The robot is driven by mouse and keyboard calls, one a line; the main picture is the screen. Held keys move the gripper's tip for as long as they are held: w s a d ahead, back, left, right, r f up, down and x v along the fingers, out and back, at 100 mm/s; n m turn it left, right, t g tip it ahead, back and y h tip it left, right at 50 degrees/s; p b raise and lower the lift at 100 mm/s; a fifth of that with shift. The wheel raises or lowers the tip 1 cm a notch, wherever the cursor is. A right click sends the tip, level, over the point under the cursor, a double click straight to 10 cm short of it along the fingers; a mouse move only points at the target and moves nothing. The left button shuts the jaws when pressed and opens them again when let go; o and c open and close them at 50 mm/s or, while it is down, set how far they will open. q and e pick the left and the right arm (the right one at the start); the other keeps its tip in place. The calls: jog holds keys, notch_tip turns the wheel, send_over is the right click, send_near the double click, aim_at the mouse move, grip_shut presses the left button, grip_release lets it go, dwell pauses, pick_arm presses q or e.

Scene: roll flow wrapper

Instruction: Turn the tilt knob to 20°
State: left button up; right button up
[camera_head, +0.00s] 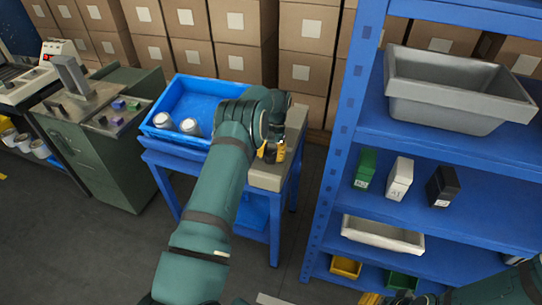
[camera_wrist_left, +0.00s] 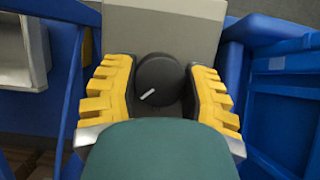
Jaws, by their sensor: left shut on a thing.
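The tilt knob (camera_wrist_left: 160,80) is a round black knob with a short white pointer line, seen in the left wrist view on a grey box-shaped unit (camera_wrist_left: 165,24). The pointer line runs toward the lower left; I see no degree marks. My left gripper (camera_wrist_left: 158,88) has its yellow ridged fingers on both sides of the knob, shut on it. In the head view the left gripper (camera_head: 271,152) is at the grey unit (camera_head: 268,178), and my arm hides the knob there. My right gripper does not show clearly in the head view.
A blue tray (camera_head: 165,104) with two white-topped cans (camera_head: 190,126) stands left of the grey unit on a blue cart (camera_head: 170,170). A blue shelf rack (camera_head: 345,130) with a grey bin (camera_head: 455,95) stands to the right. Cardboard boxes (camera_head: 300,40) line the back.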

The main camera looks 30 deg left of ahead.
pick_arm(q)
jog(key=m+y, duration=0.1)
jog(key=m, duration=0.3)
jog(key=shift+s+d+f+m+y, duration=0.1)
jog(key=shift+d+f+m+y, duration=0.05)
jog(key=shift+m+y, duration=0.2)
jog(key=shift+m+y+p, duration=0.55)
jog(key=shift+m+y, duration=0.2)
jog(key=shift+m, duration=1.2)
jog(key=o, duration=1.2)
jog(key=v, duration=1.2)
jog(key=shift+s, duration=0.25)
